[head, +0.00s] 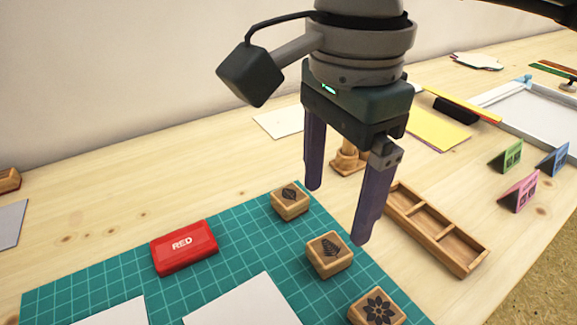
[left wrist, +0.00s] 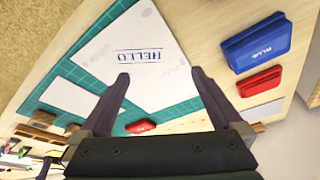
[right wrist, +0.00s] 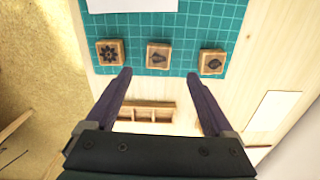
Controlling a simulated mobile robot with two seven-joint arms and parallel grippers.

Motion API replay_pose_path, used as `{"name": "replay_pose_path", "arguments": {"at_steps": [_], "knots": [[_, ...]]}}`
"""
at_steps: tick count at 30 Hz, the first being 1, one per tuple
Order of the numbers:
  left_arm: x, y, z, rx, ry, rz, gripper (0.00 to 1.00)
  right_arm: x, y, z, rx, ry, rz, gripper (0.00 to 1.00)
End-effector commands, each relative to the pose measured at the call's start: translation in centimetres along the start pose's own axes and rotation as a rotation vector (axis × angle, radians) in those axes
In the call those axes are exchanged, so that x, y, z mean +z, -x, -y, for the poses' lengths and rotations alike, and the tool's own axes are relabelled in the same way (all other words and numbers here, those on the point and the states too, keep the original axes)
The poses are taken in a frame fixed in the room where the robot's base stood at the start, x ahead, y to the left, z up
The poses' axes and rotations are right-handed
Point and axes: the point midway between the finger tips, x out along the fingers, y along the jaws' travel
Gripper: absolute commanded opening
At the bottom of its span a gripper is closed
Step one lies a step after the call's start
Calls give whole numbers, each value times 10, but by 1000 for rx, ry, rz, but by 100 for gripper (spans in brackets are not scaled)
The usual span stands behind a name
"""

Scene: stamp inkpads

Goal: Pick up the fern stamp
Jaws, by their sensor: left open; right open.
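The fern stamp (head: 330,254) is a wooden block with a dark fern print on top. It lies on the green cutting mat (head: 235,222), between a leaf stamp (head: 290,201) and a flower stamp (head: 377,308). In the right wrist view, the fern stamp (right wrist: 158,55) is the middle block, just beyond and between the fingertips. My right gripper (head: 337,213) is open and empty, pointing down above the mat's edge, apart from the stamps. My left gripper (left wrist: 160,73) is open and empty over the paper marked HELLO (left wrist: 139,55); it is not in the head view.
A red inkpad (head: 184,248) lies on the mat; a blue inkpad (left wrist: 257,42) and another red one (left wrist: 259,81) show in the left wrist view. A wooden compartment tray (head: 437,230) is right of the stamps. Small coloured cards (head: 518,192) stand farther right.

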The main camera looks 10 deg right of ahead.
Motion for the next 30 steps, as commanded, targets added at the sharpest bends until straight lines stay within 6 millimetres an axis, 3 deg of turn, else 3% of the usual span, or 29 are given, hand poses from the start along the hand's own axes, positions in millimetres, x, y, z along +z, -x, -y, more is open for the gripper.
{"name": "replay_pose_path", "arguments": {"at_steps": [15, 23, 30], "knots": [[3, -8, 0, 1, 0, 1, 100, -1, -74, -3, 1, -1, 6, 88], [3, -8, 0, 0, 0, 1, 100, 0, -79, -3, 0, 1, 6, 88], [3, -8, 0, 0, 0, 1, 100, -1, -78, -3, 0, 0, 6, 64]]}}
